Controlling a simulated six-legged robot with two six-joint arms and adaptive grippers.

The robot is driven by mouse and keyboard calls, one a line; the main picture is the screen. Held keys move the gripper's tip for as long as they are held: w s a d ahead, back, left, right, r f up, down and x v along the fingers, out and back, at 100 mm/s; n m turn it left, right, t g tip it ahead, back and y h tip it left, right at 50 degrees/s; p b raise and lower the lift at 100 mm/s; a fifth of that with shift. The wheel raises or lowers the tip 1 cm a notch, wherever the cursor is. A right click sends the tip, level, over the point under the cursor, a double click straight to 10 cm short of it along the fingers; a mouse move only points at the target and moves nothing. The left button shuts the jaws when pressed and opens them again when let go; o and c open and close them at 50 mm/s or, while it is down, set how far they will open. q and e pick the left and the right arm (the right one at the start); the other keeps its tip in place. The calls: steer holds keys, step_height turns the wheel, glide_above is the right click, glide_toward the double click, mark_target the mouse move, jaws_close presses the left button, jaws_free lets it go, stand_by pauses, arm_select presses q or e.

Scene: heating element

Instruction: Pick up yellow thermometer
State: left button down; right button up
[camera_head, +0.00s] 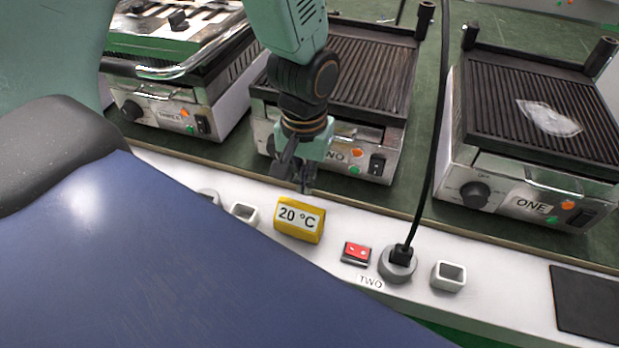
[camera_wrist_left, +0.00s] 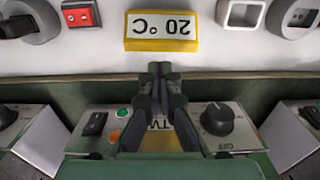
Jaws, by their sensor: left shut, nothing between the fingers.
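The yellow thermometer (camera_head: 299,220) is a small box with a white "20 °C" label. It sits on the white front ledge in the head view. It also shows in the left wrist view (camera_wrist_left: 161,31), upside down near the top. My left gripper (camera_head: 304,188) is just behind and above the thermometer in the head view, in front of the middle grill. In the left wrist view its fingertips (camera_wrist_left: 160,68) are together, pointing at the thermometer with a gap between them. Nothing is held. My right gripper is not in view.
Grill TWO (camera_head: 340,80) stands behind my left gripper, grill ONE (camera_head: 530,130) to the right, grill THREE (camera_head: 180,75) to the left. The ledge carries a red switch (camera_head: 357,252), a socket with a black plug (camera_head: 398,262) and white square holders (camera_head: 449,276). A black cable rises from the plug.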

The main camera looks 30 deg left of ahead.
mark_target(306, 204)
arm_select(q)
steer(key=f, duration=0.2)
steer(key=f+b, duration=0.2)
steer(key=f, duration=0.1)
steer(key=shift+w+f, duration=0.25)
steer(key=shift+f, duration=0.05)
steer(key=shift+d+f, duration=0.1)
steer(key=shift+f, duration=0.3)
steer(key=shift+s+f+b, duration=0.15)
steer(key=shift+f+b, duration=0.05)
steer(key=shift+b, duration=0.2)
steer(key=shift+a+f, duration=0.25)
steer(key=shift+f, duration=0.05)
steer(key=shift+d, duration=0.15)
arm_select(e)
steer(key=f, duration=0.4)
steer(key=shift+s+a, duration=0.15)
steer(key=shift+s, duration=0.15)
